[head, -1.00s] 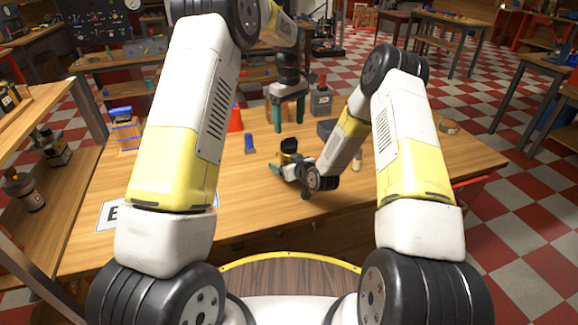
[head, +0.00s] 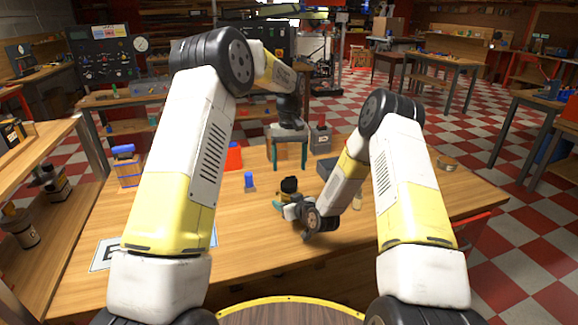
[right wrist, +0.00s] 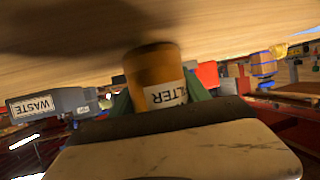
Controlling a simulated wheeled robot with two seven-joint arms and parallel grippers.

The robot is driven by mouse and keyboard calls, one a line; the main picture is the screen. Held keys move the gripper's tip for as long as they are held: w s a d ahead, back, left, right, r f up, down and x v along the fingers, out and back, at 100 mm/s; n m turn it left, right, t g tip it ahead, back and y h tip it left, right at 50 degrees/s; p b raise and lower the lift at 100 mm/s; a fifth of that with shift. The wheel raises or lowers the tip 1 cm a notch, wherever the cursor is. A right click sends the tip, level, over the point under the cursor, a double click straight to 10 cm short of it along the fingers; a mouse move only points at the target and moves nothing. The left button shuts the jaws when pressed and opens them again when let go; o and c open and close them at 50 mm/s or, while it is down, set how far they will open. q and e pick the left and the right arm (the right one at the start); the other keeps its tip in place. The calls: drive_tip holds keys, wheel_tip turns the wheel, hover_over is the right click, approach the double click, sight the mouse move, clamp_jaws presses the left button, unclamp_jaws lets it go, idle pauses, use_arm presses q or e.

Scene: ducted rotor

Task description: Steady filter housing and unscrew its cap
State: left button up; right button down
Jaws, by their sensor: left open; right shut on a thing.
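The filter housing (head: 287,196) stands on the workbench in the head view, amber with a black cap (head: 289,184) on top. In the right wrist view the housing (right wrist: 153,72) appears upside down, with a white label partly readable as "FILTER". My right gripper (head: 284,207) is shut on the housing low on its body, its green fingers on both sides in the wrist view. The cap is hidden in the wrist view. My left gripper (head: 289,157) is open and empty, fingers pointing down, appearing above and behind the cap in the head view.
A grey bin (head: 320,139) and a dark box (head: 335,168) are behind the housing. The wrist view shows a grey bin marked WASTE (right wrist: 45,105). A blue object (head: 249,182) and a red container (head: 234,157) are to the left. The bench front (head: 270,255) is clear.

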sight(289, 183)
use_arm(q)
drive_tip(key=m, duration=0.9)
drive_tip(key=shift+m, duration=0.4)
drive_tip(key=m, duration=0.4)
drive_tip(key=shift+r+m, duration=0.1)
drive_tip(key=shift+m, duration=0.2)
drive_tip(key=m, duration=0.5)
drive_tip(key=shift+w+r, duration=0.15)
drive_tip(key=shift+r, duration=0.1)
drive_tip(key=shift+f+m, duration=0.3)
drive_tip(key=shift+f, duration=3.65)
